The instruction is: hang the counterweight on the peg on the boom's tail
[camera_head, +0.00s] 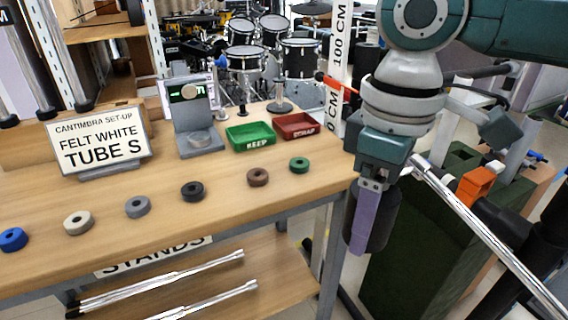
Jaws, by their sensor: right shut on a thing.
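My right gripper (362,235) hangs at the right of the table, pointing down. It is shut on a dark, nearly black cylinder, the counterweight (383,214), held beside the table's right edge. The purple finger covers part of the cylinder. A silver tube that looks like the boom (490,232) slants from beside my gripper down to the lower right. Its upper end is close to my right wrist, and the counterweight is to the left of and below that end. I cannot make out the peg. My left gripper is not in view.
The wooden table (120,215) carries several felt rings, a sign (98,142), a grey device (195,125), a green tray (250,137) and a red tray (296,127). An orange clamp (475,187) and a dark green case (425,250) stand at the right. Drums (245,60) are behind.

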